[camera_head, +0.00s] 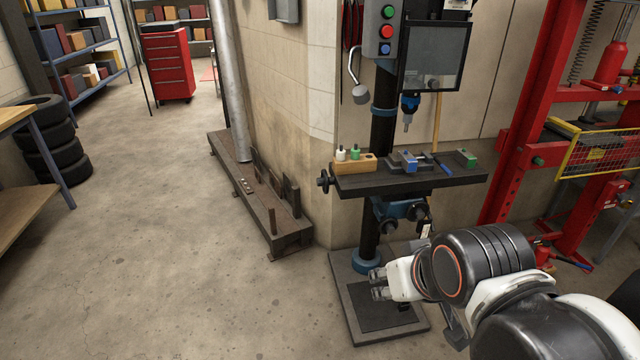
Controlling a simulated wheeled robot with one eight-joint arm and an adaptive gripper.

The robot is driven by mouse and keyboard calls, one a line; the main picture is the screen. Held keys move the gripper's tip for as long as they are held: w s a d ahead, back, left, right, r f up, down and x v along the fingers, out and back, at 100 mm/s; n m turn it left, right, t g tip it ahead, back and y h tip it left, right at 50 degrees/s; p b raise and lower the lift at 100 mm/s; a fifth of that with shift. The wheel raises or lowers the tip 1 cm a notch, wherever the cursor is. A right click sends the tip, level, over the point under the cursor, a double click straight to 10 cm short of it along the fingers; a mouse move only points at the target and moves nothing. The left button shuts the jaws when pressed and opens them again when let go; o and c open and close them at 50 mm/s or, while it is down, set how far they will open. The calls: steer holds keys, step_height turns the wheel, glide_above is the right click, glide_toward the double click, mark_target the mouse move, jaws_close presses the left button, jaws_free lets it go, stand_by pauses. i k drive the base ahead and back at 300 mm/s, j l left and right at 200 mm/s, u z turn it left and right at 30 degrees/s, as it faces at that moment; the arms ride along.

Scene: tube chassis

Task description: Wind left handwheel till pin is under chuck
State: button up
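A drill press stands against the wall corner, with a dark work table (440,179) on its column. The left handwheel (323,181) is a small dark wheel at the table's left end. The chuck (408,113) hangs above the table, pointing down. A small grey and blue vise (405,162) sits on the table roughly below the chuck. I cannot make out the pin clearly at this size. My gripper (378,284) is low in front of the press base, below and right of the left handwheel, apart from it. Its two fingertips look parted, with nothing between them.
A red press frame (510,170) stands at right. A low dark rack (265,205) lies left of the drill press. The floor in front is clear.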

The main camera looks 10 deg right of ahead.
mark_target(323, 181)
steer(key=i+j+z, duration=0.3)
steer(key=i+j, duration=0.3)
steer(key=i+j+z, duration=0.3)
steer(key=i+j, duration=0.35)
steer(key=j, duration=0.15)
